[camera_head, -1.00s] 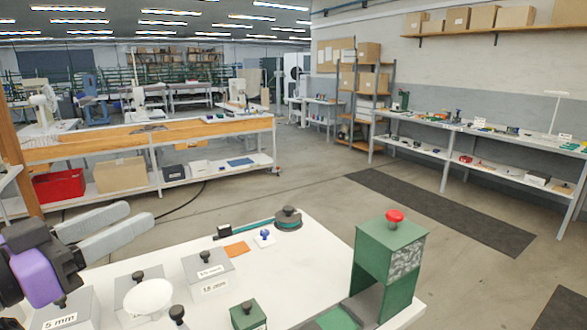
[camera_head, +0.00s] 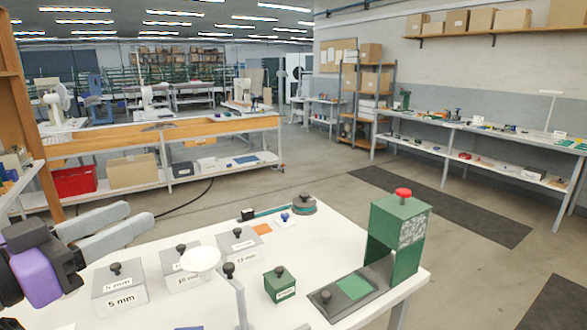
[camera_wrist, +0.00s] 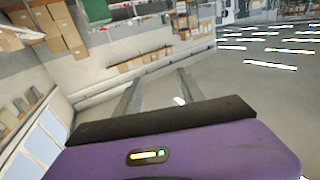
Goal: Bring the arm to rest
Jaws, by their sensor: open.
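My gripper (camera_head: 112,230) shows at the left edge in the head view, with a purple body, a black mount and two grey fingers. The fingers are apart with nothing between them. It is held in the air at the left end of the white table. In the wrist view, the two fingers (camera_wrist: 157,92) reach out past the purple housing, with empty space between them and the room behind, seen tilted.
The white table (camera_head: 190,310) holds labelled grey boxes (camera_head: 120,290), a small green box (camera_head: 280,284), a white round disc on a post (camera_head: 201,259) and a green press with a red knob (camera_head: 403,193). Open floor (camera_head: 300,180) lies beyond.

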